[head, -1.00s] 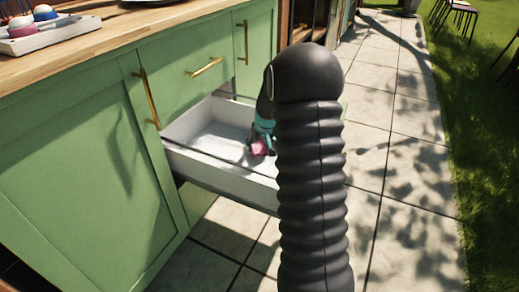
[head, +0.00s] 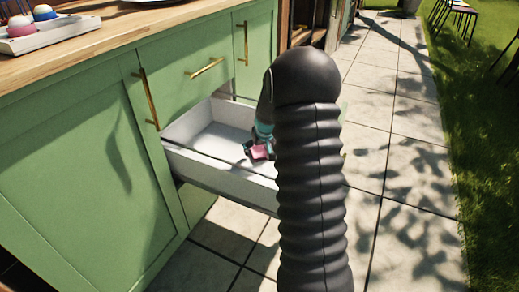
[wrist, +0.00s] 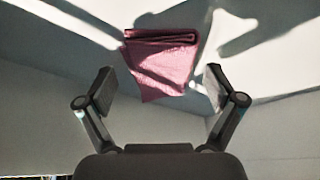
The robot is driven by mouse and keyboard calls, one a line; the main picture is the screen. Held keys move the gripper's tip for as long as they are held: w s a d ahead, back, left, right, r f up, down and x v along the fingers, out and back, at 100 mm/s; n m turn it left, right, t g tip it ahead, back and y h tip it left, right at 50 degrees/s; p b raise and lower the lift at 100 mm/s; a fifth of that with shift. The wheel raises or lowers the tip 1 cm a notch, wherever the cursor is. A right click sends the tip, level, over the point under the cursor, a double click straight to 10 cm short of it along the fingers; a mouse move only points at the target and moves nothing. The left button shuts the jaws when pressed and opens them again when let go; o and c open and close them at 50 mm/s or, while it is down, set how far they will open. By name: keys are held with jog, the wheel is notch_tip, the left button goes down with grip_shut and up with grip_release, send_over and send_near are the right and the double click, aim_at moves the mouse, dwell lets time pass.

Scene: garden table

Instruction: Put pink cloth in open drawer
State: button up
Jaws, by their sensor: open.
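The pink cloth (wrist: 162,62) is folded and lies inside the open drawer, against pale drawer surfaces in the wrist view. It also shows in the head view (head: 262,152), partly hidden by my gripper. The open drawer (head: 210,160) is white inside and pulled out from the green cabinet. My gripper (wrist: 156,90) is open, its two fingers apart on either side below the cloth, not closed on it. In the head view my arm covers the drawer's right part.
The green cabinet (head: 70,160) has brass handles and a wooden top (head: 110,32). A white tray (head: 50,36) with small coloured items stands on the top at left. Stone paving (head: 400,150) lies clear to the right.

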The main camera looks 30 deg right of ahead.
jog(key=s+a+r+p, duration=0.1)
jog(key=s+a+r, duration=0.3)
jog(key=r, duration=0.5)
jog(key=s+a+r+p, duration=0.1)
jog(key=s+a+r, duration=0.2)
jog(key=s+r, duration=0.45)
jog(key=s+a+r, duration=0.2)
jog(key=s+a, duration=0.2)
jog(key=s, duration=0.4)
jog(key=s+a+r+n, duration=0.1)
jog(key=s+a, duration=0.3)
jog(key=s, duration=0.5)
jog(key=s+a+r+t, duration=0.1)
jog(key=s+a+r, duration=0.2)
jog(key=s, duration=0.5)
jog(key=shift+s+a+y, duration=0.3)
jog(key=shift+a, duration=0.45)
